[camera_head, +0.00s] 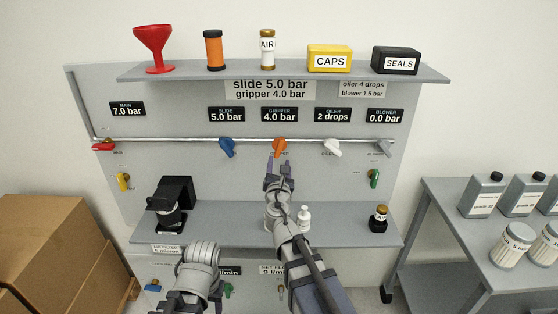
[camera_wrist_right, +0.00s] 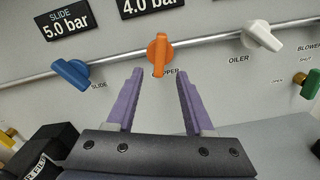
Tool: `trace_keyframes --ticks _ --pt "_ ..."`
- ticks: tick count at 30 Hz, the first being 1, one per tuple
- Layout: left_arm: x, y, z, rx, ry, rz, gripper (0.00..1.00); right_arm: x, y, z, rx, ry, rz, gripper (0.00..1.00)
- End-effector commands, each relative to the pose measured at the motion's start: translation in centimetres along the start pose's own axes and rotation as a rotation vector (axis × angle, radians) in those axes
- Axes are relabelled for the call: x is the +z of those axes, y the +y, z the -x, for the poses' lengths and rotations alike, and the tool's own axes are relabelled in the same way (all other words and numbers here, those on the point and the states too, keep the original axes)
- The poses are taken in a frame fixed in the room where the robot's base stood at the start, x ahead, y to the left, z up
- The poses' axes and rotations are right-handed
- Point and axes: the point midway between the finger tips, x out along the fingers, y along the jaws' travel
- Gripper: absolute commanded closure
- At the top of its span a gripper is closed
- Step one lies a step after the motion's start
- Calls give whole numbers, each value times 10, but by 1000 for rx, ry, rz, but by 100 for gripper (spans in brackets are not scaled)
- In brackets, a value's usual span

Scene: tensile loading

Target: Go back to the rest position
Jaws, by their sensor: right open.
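My right gripper (camera_head: 278,162) is raised in front of the panel, just below the orange gripper knob (camera_head: 280,147). In the right wrist view its two purple fingers (camera_wrist_right: 157,92) are spread apart with nothing between them. The orange knob (camera_wrist_right: 159,53) shows just beyond and between the fingertips, with a visible gap to each finger. My left arm (camera_head: 198,270) comes in at the bottom, left of the right arm; its gripper cannot be made out.
The blue slide knob (camera_head: 227,147) and white oiler knob (camera_head: 332,147) flank the orange one on the pipe. A small white bottle (camera_head: 304,217) and brown-capped jar (camera_head: 380,213) stand on the lower shelf (camera_head: 340,234). Cardboard boxes (camera_head: 60,240) are left, a side table (camera_head: 440,215) right.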

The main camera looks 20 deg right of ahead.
Motion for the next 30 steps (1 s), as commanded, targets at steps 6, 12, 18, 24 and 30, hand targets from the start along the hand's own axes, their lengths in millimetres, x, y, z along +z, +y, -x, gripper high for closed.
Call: trace_keyframes --ticks 6,12,18,24,30 --pt "0 0 0 0 0 0 48 0 0 -1 -2 0 -4 48" --pt "1 -2 15 0 0 0 48 0 -11 14 -137 26 -311 48" --pt "2 -4 42 0 0 0 48 -47 -35 74 -564 110 -1000 48" --pt "4 -6 65 0 0 0 48 -116 -23 181 -1147 184 -1479 48" --pt "4 -7 77 0 0 0 48 -144 5 274 -1609 194 -1609 48"
